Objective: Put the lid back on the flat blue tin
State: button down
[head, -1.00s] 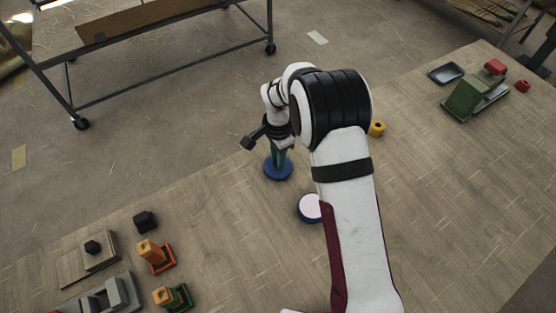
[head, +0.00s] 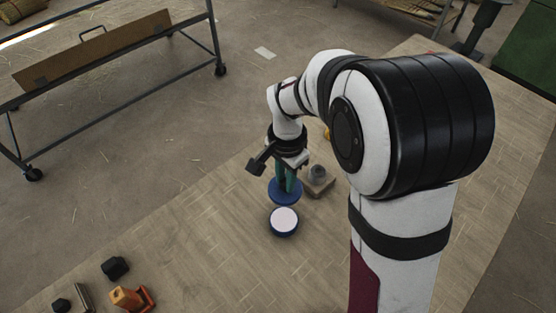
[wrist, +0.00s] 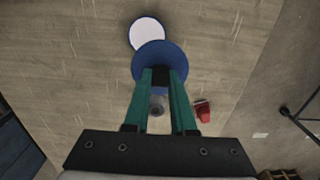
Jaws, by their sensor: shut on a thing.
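My gripper (head: 287,181) is shut on the blue round lid (head: 285,196) and holds it level, as far as I can tell, with green fingers pointing down. The flat blue tin (head: 284,222) stands open on the table, its pale inside showing, just in front of the lid in the head view. In the wrist view, the lid (wrist: 160,54) covers the near edge of the tin (wrist: 147,33), whose far part is in sight. The lid is off to one side of the tin. I cannot tell the height gap between them.
A wooden block with a grey knob (head: 318,177) stands right beside the lid. A red thing (wrist: 202,110) shows in the wrist view. A black block (head: 115,268) and an orange piece (head: 130,297) lie at the front left. The table left of the tin is clear.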

aim_at(285, 203)
jog(key=s, duration=0.3)
jog(key=shift+s+f, duration=0.35)
notch_tip(285, 203, down, 5)
jog(key=shift+s+r, duration=0.1)
jog(key=shift+f, duration=0.7)
jog(key=shift+f, duration=0.2)
dwell(0.7)
jog(key=shift+c, duration=0.9)
grip_release()
jog(key=shift+r, duration=3.55)
